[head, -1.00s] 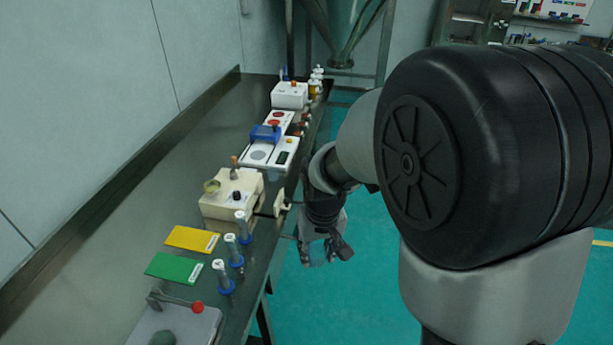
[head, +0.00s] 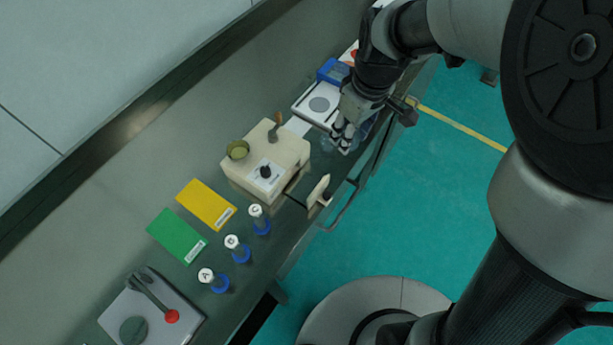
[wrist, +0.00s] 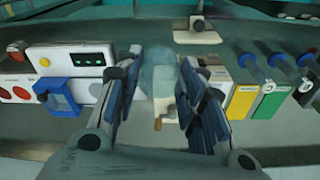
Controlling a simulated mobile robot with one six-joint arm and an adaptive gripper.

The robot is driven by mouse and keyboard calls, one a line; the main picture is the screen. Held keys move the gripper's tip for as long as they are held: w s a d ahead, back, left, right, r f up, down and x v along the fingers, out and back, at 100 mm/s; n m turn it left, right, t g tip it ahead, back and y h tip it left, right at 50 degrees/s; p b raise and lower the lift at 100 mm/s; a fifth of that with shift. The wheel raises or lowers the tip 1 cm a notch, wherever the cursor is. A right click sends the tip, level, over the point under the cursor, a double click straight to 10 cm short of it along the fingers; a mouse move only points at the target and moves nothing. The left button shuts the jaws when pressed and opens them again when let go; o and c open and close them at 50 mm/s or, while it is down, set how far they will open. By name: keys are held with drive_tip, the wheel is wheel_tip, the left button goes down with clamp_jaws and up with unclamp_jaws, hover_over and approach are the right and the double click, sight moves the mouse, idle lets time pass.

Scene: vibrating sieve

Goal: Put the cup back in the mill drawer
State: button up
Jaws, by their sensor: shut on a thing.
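My gripper (head: 345,138) is shut on a clear, see-through cup (wrist: 158,75), which shows between the fingers in the wrist view. In the head view the cup is faint and mostly hidden by the fingers. The gripper holds it beyond the mill, near the front edge of the bench. The cream mill (head: 285,158) has a dark knob on its face. Its drawer (head: 318,190) is pulled out toward the bench's front edge, and its front panel with a dark knob also shows in the wrist view (wrist: 197,36). My fingers partly hide the mill in the wrist view.
A white balance (head: 315,103) with a blue part stands beyond the mill. A yellow card (head: 205,204), a green card (head: 177,236) and blue-based vials (head: 240,250) lie on the near side. A grey device with a red-knobbed lever (head: 150,310) stands nearest.

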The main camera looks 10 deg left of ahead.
drive_tip(key=s+a+r+n, duration=0.2)
drive_tip(key=s+a+n, duration=0.2)
drive_tip(key=a+n, duration=0.4)
drive_tip(key=b, duration=0.4)
hover_over(302, 186)
drive_tip(key=shift+m+g+y, duration=0.3)
drive_tip(key=shift+m+g, duration=0.1)
drive_tip(key=f, duration=1.4)
drive_tip(key=shift+d+f, duration=0.3)
drive_tip(key=shift+d, duration=0.05)
drive_tip(key=shift+f+b, duration=0.55)
drive_tip(key=shift+f, duration=1.85)
drive_tip(key=shift+f, duration=0.15)
drive_tip(key=o, duration=1)
wheel_tip(302, 186, up, 12)
drive_tip(key=d+p, duration=0.2)
drive_tip(key=p, duration=0.1)
